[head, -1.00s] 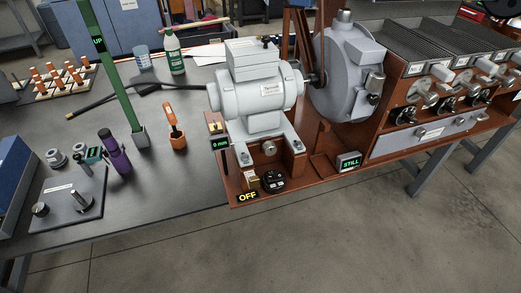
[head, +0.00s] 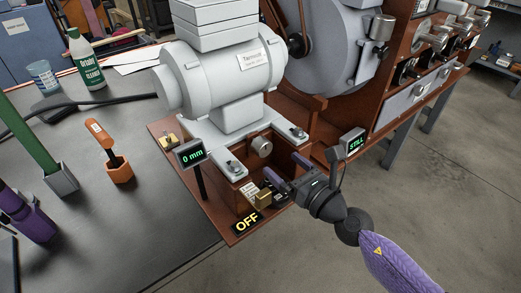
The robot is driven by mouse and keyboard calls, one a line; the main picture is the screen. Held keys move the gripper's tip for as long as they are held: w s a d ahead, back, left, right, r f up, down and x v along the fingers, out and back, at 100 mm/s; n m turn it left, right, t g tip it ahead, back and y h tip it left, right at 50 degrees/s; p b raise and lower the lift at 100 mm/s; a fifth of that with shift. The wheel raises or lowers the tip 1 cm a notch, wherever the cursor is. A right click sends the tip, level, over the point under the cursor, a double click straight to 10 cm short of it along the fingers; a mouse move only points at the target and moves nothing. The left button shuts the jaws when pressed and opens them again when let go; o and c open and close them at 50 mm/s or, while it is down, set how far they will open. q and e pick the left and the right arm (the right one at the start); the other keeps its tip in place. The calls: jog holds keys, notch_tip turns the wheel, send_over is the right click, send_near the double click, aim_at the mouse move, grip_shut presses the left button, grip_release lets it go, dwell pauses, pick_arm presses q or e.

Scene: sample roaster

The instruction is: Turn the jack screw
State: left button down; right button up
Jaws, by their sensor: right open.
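The jack screw, seen as a round grey metal knob (head: 261,146), sits in the brown frame under the grey motor (head: 205,80). A small display (head: 191,154) beside it reads 0 mm. My right gripper (head: 286,168) comes in from the lower right, open and empty. Its fingertips are just right of and below the knob in the picture and appear apart from it. My left gripper is not in view.
An OFF sign (head: 246,222) and a brass-coloured part (head: 263,196) are at the frame's front, close to my right gripper. A STILL display (head: 354,142) stands to its right.

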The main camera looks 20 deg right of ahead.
aim_at(266, 150)
jog(key=x, duration=0.5)
jog(key=shift+w+a, duration=0.1)
jog(key=shift+w, duration=0.2)
jog(key=shift+w+a, duration=0.2)
jog(key=shift+w, duration=0.35)
jog(key=shift+c, duration=1.4)
jog(key=c, duration=1)
jog(key=shift+m, duration=0.4)
